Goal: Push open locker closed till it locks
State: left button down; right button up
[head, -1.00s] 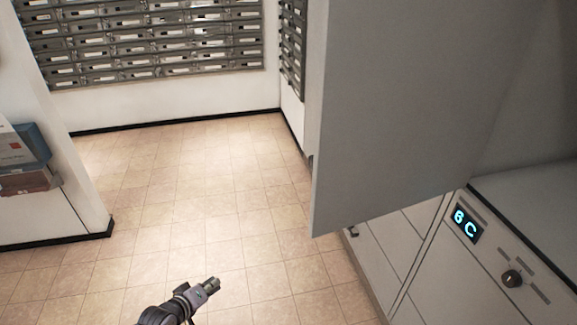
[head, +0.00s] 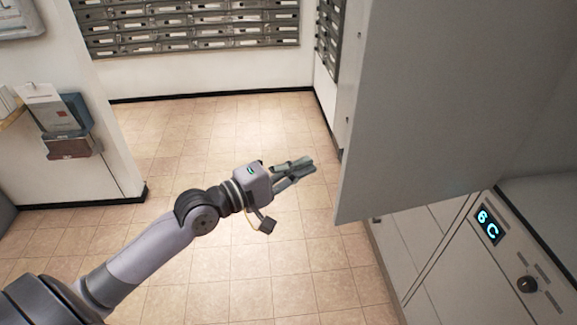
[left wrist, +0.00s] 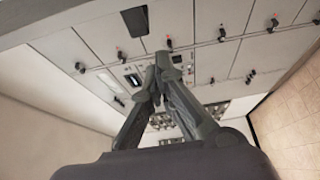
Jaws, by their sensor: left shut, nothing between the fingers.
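The open locker door (head: 440,110) is a large grey panel that swings out at the right of the head view. My left gripper (head: 308,166) is shut and empty. In the head view it appears left of the door's free edge, with a strip of floor showing between them. In the left wrist view my left gripper (left wrist: 160,72) has its fingers together, with a bank of lockers (left wrist: 200,45) beyond. The inside of the open locker is hidden behind the door in the head view. My right gripper is not in view.
A panel with a lit "6C" display (head: 488,226) and a dark knob (head: 527,285) is at the lower right. Mailboxes (head: 190,25) line the back wall. A wall holder (head: 66,122) hangs at the left. The tiled floor (head: 230,130) is clear.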

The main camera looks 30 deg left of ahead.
pick_arm(q)
jog(key=d+p, duration=0.1)
jog(key=d, duration=0.1)
jog(key=w+d+p, duration=0.1)
jog(key=d+p, duration=0.1)
jog(key=d, duration=0.1)
jog(key=shift+w, duration=0.15)
dwell(0.3)
